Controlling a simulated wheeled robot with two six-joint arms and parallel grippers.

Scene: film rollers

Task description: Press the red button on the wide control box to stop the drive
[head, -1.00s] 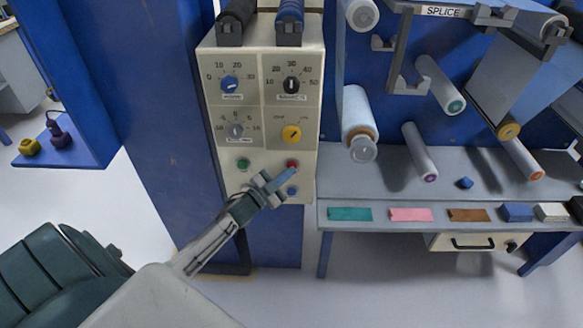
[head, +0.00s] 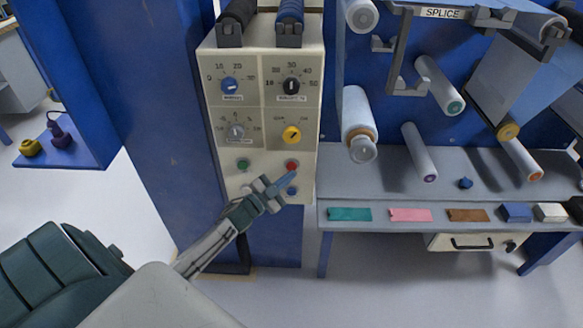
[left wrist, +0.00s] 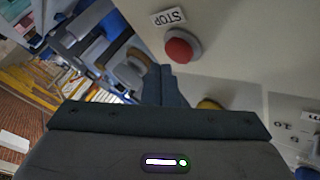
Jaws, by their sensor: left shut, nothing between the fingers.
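The wide control box (head: 265,178) is a cream panel on a blue column. Its round red button (head: 292,165) is on the lower right of the panel. In the left wrist view the red button (left wrist: 182,46) stands out from the panel beside a STOP label (left wrist: 169,16). My left gripper (head: 290,177) is shut and empty, with its blue fingertips just below the red button. In the left wrist view the shut fingers (left wrist: 163,86) end just short of the button's lower edge, and a small gap seems to show. My right gripper is not in view.
Rollers (head: 359,125) stick out to the right, above a grey shelf (head: 385,185) with colored strips and blocks.

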